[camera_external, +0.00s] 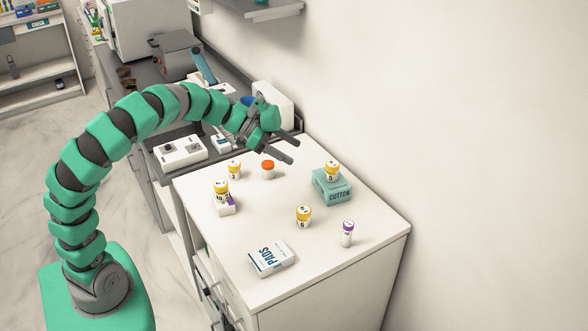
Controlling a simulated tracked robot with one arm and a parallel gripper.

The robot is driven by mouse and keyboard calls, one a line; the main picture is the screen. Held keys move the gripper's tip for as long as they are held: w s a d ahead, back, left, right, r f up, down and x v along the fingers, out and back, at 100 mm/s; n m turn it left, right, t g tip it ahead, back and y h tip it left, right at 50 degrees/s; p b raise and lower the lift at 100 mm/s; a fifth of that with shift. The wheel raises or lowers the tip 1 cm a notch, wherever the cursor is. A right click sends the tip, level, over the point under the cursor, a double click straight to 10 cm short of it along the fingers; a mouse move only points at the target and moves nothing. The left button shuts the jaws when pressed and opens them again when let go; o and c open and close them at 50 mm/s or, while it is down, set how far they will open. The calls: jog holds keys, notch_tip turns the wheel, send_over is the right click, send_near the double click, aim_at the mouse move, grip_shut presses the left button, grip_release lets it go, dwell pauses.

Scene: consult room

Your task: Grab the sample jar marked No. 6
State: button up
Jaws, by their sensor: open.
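Several sample jars with yellow lids stand on the white cabinet top. The one at the front middle (304,218) has a label that looks like a 6, but it is small and I cannot be sure. Another yellow-lidded jar (332,172) stands on the teal COTTON box (332,190). A third jar (235,171) is at the back left, and one more (221,191) sits on a small white box (226,209) at the left. Their numbers are hard to read. My gripper (293,148) is open and empty above the cabinet's back edge, apart from all the jars.
An orange-lidded jar (268,169) stands at the back. A purple-capped tube (348,233) stands at the right front, and a PADS box (271,258) lies at the front left. A grey counter (165,137) with devices adjoins behind. The wall runs along the right.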

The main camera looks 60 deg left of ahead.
send_near(309, 216)
jog(key=w+f, duration=0.2)
jog(key=f, duration=0.1)
jog(key=shift+w+d, duration=0.1)
jog(key=shift+w, duration=0.2)
jog(key=shift+b+x, duration=0.4)
jog(key=shift+x, duration=3.3)
jog(key=shift+s+d+r, duration=0.1)
jog(key=c, duration=1)
